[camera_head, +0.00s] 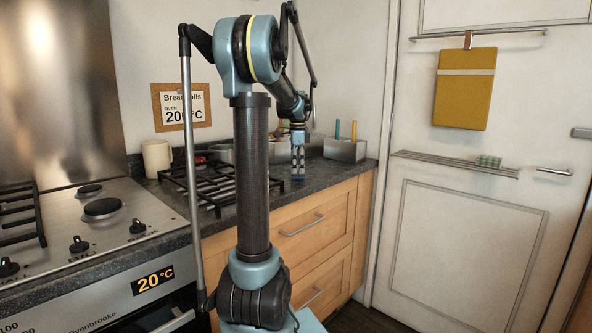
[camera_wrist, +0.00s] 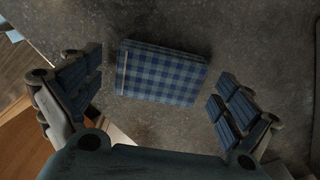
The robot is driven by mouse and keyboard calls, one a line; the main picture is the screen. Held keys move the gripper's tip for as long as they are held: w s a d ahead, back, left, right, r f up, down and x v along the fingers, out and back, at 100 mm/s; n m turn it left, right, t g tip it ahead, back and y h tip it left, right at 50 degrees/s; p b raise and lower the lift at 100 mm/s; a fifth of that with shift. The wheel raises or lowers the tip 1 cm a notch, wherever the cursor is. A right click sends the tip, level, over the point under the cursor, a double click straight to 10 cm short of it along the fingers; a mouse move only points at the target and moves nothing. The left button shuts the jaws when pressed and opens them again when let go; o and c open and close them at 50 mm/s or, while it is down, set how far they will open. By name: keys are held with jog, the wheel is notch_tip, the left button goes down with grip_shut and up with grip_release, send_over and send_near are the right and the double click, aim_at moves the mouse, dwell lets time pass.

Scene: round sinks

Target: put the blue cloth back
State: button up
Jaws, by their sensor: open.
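The blue cloth (camera_wrist: 162,74) is a folded, blue checked bundle lying on the dark grey counter in the wrist view. My gripper (camera_wrist: 155,88) is open above it, with one finger beyond each side of the cloth. The cloth lies between the fingers, towards the top of the picture, and neither finger appears to touch it. In the head view my gripper (camera_head: 298,165) points down over the counter near its front edge. A small blue patch shows at its tips; I cannot tell there whether it is cloth or finger.
A black rack (camera_head: 212,186) and a cream canister (camera_head: 157,159) stand left of my gripper. A grey box (camera_head: 345,149) with upright handles stands right.

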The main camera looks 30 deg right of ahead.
notch_tip(320, 180, up, 12)
dwell(0.6)
